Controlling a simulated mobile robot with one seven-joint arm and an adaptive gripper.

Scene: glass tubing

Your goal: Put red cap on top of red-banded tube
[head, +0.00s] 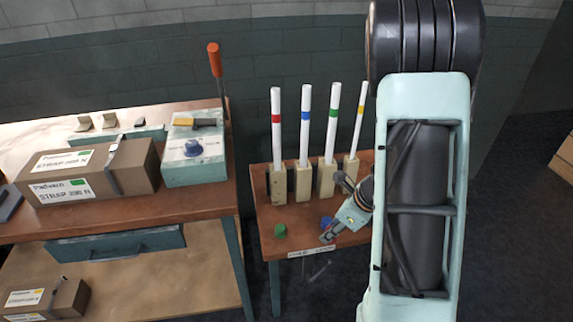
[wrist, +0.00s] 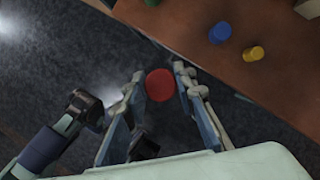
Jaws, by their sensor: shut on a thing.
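The red-banded tube (head: 276,143) is white and stands upright in a wooden block at the left end of a row of tubes; its top shows no cap. My gripper (head: 328,237) is in front of the row, near the small table's front edge. In the wrist view, my gripper (wrist: 158,76) is shut on the red cap (wrist: 160,85), which sits between the fingertips with the dark floor behind it. In the head view I cannot make out the red cap. The red-banded tube is not in the wrist view.
Blue-, green- and yellow-banded tubes (head: 305,128) (head: 331,125) (head: 358,125) stand to the right. Green cap (head: 280,231) and blue cap (head: 326,222) lie on the table; a yellow cap (wrist: 253,53) shows in the wrist view. A workbench (head: 215,200) with boxes stands left.

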